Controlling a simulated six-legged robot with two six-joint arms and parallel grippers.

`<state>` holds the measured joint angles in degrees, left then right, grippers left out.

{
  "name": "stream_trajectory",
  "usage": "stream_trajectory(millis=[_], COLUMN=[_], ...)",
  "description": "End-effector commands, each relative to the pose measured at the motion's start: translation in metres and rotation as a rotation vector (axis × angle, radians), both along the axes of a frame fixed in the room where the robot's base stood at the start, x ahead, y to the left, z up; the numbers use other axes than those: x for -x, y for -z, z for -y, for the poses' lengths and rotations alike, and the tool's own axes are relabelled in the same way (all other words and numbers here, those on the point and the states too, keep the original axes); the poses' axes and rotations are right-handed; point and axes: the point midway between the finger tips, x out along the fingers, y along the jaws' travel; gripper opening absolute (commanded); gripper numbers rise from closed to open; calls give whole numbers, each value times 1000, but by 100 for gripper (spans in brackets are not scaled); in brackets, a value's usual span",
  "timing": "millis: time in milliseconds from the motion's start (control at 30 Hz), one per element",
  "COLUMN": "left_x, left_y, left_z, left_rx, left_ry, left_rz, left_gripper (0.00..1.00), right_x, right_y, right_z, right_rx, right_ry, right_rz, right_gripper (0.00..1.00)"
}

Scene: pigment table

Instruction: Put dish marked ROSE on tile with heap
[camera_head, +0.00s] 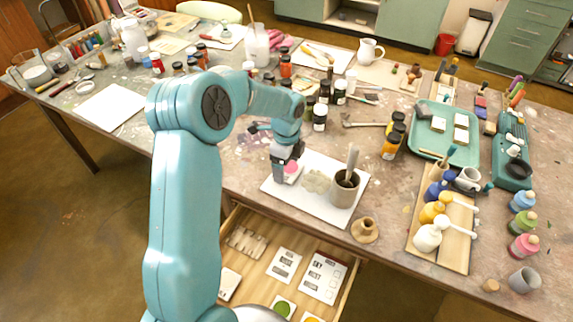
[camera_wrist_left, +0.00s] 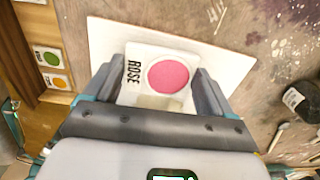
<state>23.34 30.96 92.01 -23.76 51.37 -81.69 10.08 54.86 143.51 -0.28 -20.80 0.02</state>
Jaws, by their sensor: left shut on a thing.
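The dish marked ROSE is a small white square dish with a round pink fill; it shows in the left wrist view (camera_wrist_left: 137,94) and in the head view (camera_head: 293,178). My left gripper (camera_head: 287,170) is shut on it, with a finger on each side in the wrist view (camera_wrist_left: 160,82). The white tile (camera_head: 277,188) lies on the table below it. A pale greenish heap (camera_head: 316,181) sits on the tile, right of the dish in the head view. I cannot tell whether the dish touches the tile. My right gripper is not in view.
A grey mortar with a pestle (camera_head: 344,190) stands on the tile's right part. Dark bottles (camera_head: 320,118) stand behind it. A small tan pot (camera_head: 365,230) is at the front edge. An open drawer (camera_head: 255,268) below holds more dishes and label cards.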

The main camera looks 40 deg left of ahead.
Motion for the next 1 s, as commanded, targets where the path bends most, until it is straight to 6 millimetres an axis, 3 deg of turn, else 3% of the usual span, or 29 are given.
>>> stream_trajectory(millis=[400, 433, 467, 767, 1000], left_x=[0, 0, 0, 0, -1], left_y=[7, 6, 5, -2, -50], left_z=[0, 0, 0, 0, -1], left_rx=[-1, -1, 0, -1, -2], left_ry=[-1, -1, -1, -1, -1], left_rz=[2, 2, 1, 2, 7], left_gripper=[51, 94, 100, 100, 100], right_x=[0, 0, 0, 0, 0], right_y=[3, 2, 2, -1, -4], right_z=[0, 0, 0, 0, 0], right_rx=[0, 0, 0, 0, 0], right_ry=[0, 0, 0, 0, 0], right_rz=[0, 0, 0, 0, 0], right_gripper=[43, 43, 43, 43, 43])
